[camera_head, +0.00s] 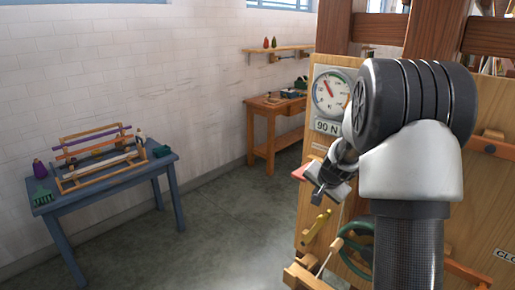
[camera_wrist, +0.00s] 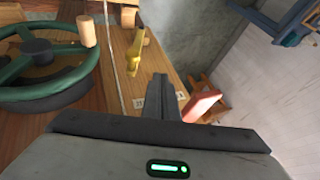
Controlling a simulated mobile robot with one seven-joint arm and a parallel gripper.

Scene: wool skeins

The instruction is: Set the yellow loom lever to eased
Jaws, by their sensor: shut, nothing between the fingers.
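The yellow lever (camera_head: 316,231) is on the wooden loom panel (camera_head: 488,215), below my gripper in the head view. It also shows in the wrist view (camera_wrist: 136,52), just beyond my fingertips and a little left of them. My gripper (camera_head: 318,193) is shut and empty, held in front of the panel. In the wrist view its fingers (camera_wrist: 161,84) point towards the lever, with a visible gap between. A small label behind the fingers is mostly hidden, so I cannot read the lever's setting.
A green handwheel (camera_head: 357,246) with a wooden knob is close to the lever; a taut cord runs between them. A red block-like part (camera_wrist: 201,106) is right beside my fingers. A dial gauge (camera_head: 331,95) sits above. A blue table (camera_head: 115,185) stands left; floor between is clear.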

